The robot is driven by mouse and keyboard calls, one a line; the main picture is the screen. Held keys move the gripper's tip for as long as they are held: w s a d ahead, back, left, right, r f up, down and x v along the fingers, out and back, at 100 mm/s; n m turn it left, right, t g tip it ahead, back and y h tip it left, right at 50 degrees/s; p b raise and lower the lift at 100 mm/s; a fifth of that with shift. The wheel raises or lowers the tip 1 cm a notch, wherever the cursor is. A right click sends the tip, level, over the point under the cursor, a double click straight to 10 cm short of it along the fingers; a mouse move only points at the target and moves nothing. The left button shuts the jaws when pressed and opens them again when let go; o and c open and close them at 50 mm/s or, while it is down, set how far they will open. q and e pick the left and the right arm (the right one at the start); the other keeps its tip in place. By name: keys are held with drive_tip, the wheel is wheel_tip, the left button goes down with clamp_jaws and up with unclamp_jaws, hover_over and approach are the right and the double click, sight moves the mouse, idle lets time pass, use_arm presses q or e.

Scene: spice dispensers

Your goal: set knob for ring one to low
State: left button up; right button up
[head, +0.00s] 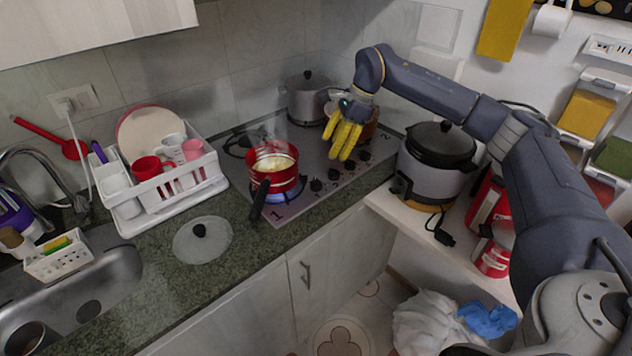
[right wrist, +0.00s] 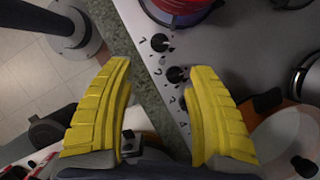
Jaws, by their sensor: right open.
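A row of black knobs runs along the front of the steel cooktop (head: 300,207). The knob nearest the printed 1 (head: 316,185) is closest to the red pot; its setting is too small to read. In the right wrist view knobs show at top middle, one (right wrist: 160,42) beyond the fingertips and another (right wrist: 175,74) between them. A red pot (head: 273,180) with a black handle sits on the front left ring, with a blue flame beneath. My right gripper (head: 345,150), with yellow fingers, hangs above the right half of the cooktop, open and empty. My left gripper is not in view.
A grey cooker (head: 437,165) stands right of the cooktop, near my right arm. A silver pot (head: 309,97) is at the back. A glass lid (head: 202,240) lies on the counter, and a white dish rack (head: 170,190) stands left. Space above the front knobs looks clear.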

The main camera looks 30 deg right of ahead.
sight(316, 180)
drive_tip(key=x, duration=1.3)
drive_tip(key=shift+w+a+f, duration=0.1)
drive_tip(key=shift+a+f, duration=0.05)
drive_tip(key=shift+f, duration=0.15)
clamp_jaws()
